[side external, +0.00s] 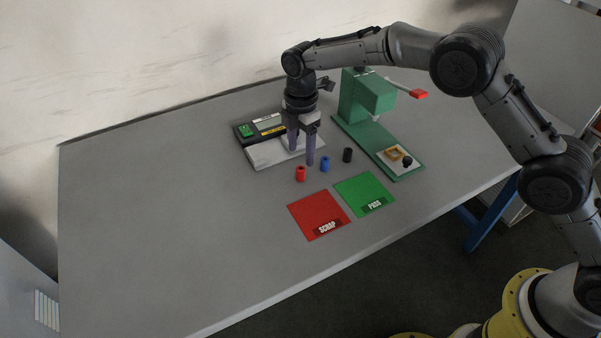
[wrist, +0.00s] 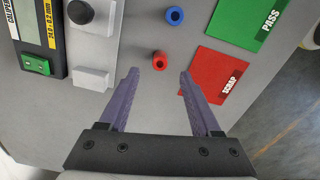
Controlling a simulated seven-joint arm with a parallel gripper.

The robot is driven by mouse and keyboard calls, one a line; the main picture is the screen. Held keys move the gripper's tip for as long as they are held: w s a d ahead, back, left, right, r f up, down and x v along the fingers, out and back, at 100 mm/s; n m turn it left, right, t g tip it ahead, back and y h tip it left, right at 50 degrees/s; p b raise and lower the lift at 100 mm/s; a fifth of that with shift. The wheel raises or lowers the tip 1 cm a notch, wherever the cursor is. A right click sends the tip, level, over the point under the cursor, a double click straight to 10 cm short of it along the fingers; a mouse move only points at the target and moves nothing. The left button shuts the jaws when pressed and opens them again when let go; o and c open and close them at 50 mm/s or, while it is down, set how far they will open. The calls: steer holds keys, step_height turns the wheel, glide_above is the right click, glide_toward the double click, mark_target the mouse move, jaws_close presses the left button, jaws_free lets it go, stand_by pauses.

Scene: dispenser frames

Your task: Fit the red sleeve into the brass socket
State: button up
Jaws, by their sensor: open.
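The red sleeve (side external: 300,174) stands on the grey table near the red SCRAP mat. It also shows in the wrist view (wrist: 159,62), between and just beyond the fingertips. My gripper (side external: 302,156) is open and empty, pointing down close to the red sleeve; its two purple fingers also show in the wrist view (wrist: 158,75). A brass-coloured square piece (side external: 394,153), which looks like the brass socket, lies on the pale plate of the green press. It is too small to make out its opening, and it is outside the wrist view.
A blue sleeve (side external: 325,164) and a black sleeve (side external: 348,155) stand to the right of the red one. The green press (side external: 372,96) has a red-tipped lever. A caliper gauge (side external: 262,128) sits behind my gripper. Red SCRAP (side external: 315,210) and green PASS (side external: 362,192) mats lie in front.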

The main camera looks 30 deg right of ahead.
mark_target(301, 168)
steer(key=shift+f, duration=2.6)
jaws_close()
